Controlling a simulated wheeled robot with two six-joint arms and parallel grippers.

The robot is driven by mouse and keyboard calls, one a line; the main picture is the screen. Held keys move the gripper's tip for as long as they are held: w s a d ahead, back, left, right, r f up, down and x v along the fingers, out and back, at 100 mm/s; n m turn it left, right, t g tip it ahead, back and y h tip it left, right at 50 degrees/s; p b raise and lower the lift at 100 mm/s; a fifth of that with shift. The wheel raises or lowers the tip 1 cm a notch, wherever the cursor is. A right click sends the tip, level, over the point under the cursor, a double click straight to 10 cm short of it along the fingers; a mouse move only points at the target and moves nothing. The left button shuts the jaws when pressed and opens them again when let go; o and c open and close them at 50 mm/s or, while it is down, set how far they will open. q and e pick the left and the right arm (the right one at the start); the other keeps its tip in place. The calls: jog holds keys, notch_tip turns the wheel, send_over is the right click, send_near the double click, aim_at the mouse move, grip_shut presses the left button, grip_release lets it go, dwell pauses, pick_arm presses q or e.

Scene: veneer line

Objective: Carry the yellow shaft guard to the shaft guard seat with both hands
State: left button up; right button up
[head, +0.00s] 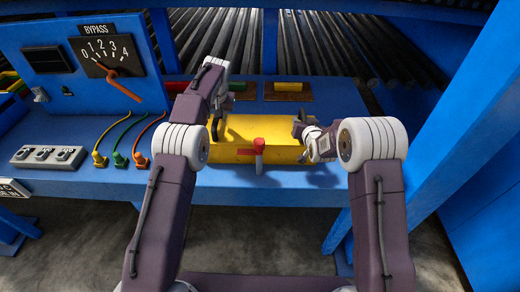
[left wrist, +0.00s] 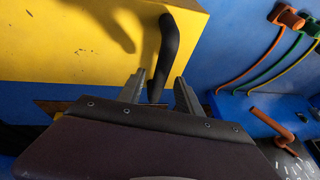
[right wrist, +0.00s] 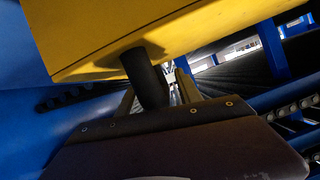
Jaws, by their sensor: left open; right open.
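The yellow shaft guard (head: 240,130) is a long box on the blue bench, with a black handle at each end. My left gripper (head: 216,106) is at its left end. In the left wrist view my open left fingers (left wrist: 158,94) stand on either side of the left black handle (left wrist: 163,50). My right gripper (head: 304,134) is at the right end. In the right wrist view the right black handle (right wrist: 146,78) sits between my open right fingers (right wrist: 156,92). Neither gripper is closed on a handle. I cannot make out the shaft guard seat.
Left are coloured cables (head: 115,140), a grey switch box (head: 48,156) and a dial panel (head: 105,57). A blue post (head: 450,120) rises at right.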

jog(key=shift+s+r, duration=0.1)
jog(key=shift+s, duration=0.05)
pick_arm(q)
jog(key=v, duration=0.9)
jog(key=shift+s+r, duration=0.2)
pick_arm(e)
jog(key=v, duration=1.1)
jog(key=shift+s+r, duration=0.15)
jog(key=shift+s, duration=0.2)
jog(key=shift+d, duration=0.1)
